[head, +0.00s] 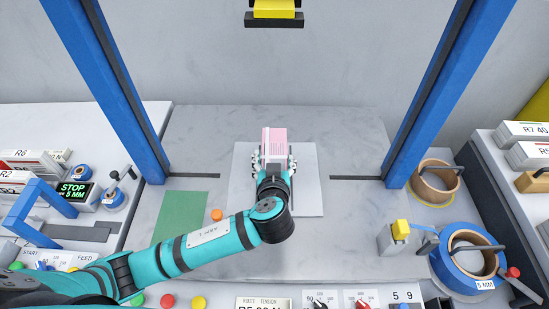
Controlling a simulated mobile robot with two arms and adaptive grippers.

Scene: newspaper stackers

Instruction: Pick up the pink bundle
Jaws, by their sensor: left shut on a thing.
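The pink bundle (274,142) is at the middle of the work surface, over a pale grey square plate (307,192). My left gripper (273,158) is shut on the bundle, with its fingers on the left and right sides. The wrist hides the bundle's near end. I cannot tell whether the bundle touches the plate or is lifted. My right gripper does not show.
Blue posts (112,85) and (449,90) flank the plate, with a yellow-and-black head (274,12) above. A green mat (181,219) and orange button (216,215) lie left. Tape rolls (434,181) and (469,258) stand right. Bundles (527,153) lie far right.

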